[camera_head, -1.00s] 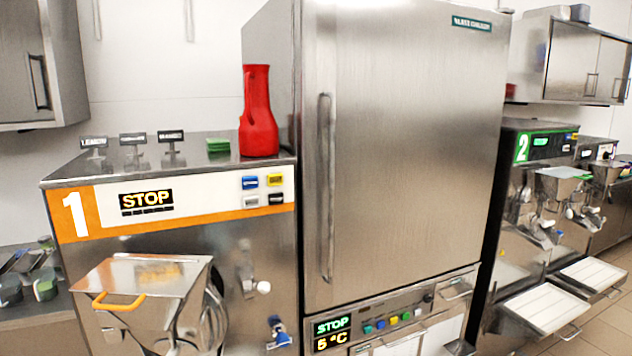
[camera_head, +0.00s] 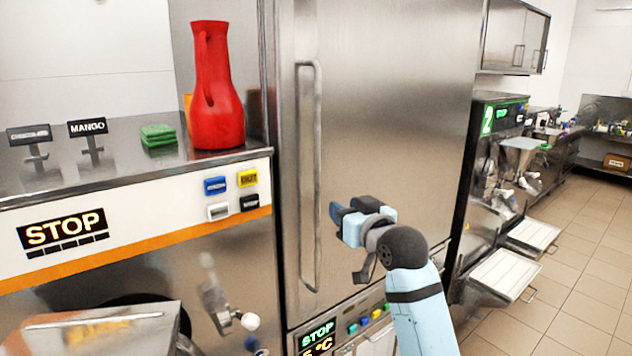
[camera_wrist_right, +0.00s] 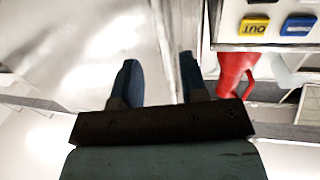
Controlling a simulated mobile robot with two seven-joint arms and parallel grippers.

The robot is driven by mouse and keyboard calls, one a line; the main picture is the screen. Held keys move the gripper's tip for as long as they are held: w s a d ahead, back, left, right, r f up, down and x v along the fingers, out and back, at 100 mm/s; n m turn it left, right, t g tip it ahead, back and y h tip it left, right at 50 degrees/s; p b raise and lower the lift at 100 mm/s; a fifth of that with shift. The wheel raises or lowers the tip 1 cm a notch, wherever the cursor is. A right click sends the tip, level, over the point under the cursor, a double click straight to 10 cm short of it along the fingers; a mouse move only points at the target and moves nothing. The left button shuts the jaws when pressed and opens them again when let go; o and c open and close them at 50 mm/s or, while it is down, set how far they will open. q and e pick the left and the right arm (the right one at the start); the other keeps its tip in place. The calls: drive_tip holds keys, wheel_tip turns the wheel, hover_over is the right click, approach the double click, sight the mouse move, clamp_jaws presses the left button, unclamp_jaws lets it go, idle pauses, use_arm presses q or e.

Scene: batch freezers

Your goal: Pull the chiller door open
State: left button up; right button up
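The chiller door (camera_head: 400,120) is a tall brushed steel panel in the middle of the head view and appears shut. Its handle (camera_head: 316,180) is a long vertical steel bar near the door's left edge. My right gripper (camera_head: 342,218) is in front of the door, to the right of the handle's lower half, with its fingers pointing left. It looks apart from the handle. In the right wrist view its two fingers (camera_wrist_right: 158,80) are spread with nothing held between them. My left gripper is not in view.
Left of the chiller stands a batch freezer with a STOP display (camera_head: 62,234). The chiller's control panel (camera_head: 318,337) is below the door. Freezer 2 (camera_head: 497,125) stands to the right, beside open tiled floor.

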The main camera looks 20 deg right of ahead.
sight(319, 181)
drive_tip(key=w+p, duration=0.1)
drive_tip(key=w, duration=0.3)
drive_tip(key=w+a+r+p, duration=0.1)
drive_tip(key=w, duration=0.3)
drive_tip(key=w+p, duration=0.1)
drive_tip(key=w, duration=0.3)
drive_tip(key=shift+w+a+r, duration=0.15)
drive_tip(key=shift+a+r, duration=0.2)
drive_tip(key=shift+w, duration=0.6)
clamp_jaws()
